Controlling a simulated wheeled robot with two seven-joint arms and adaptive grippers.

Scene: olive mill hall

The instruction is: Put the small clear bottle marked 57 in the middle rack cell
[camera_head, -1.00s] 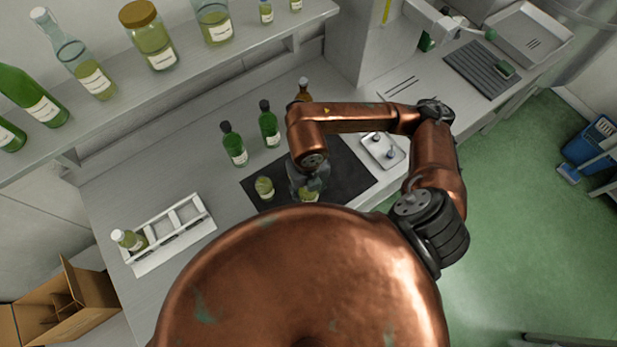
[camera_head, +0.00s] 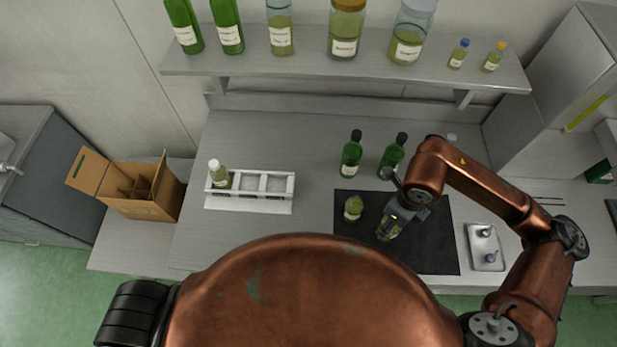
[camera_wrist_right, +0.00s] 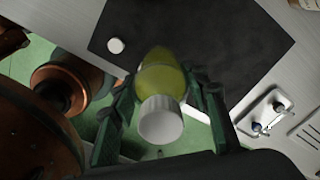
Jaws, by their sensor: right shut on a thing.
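My right gripper (camera_head: 394,222) is shut on a small clear bottle (camera_head: 386,232) of yellow-green oil, over the black mat. In the right wrist view the bottle (camera_wrist_right: 163,80) sits between the fingers (camera_wrist_right: 160,100), its white cap (camera_wrist_right: 163,120) toward the camera. No number on it is readable. The white rack (camera_head: 250,205) stands to the left on the worktop. Its left cell holds a white-capped bottle (camera_head: 219,177); the middle cell (camera_head: 250,184) and right cell look empty. My left gripper is out of view.
Another small bottle (camera_head: 353,208) stands on the black mat (camera_head: 437,250). Two green bottles (camera_head: 352,153) (camera_head: 391,155) stand behind the mat. A small tray (camera_head: 485,247) lies right of it. A shelf (camera_head: 300,66) with bottles and jars overhangs the back. Worktop between rack and mat is clear.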

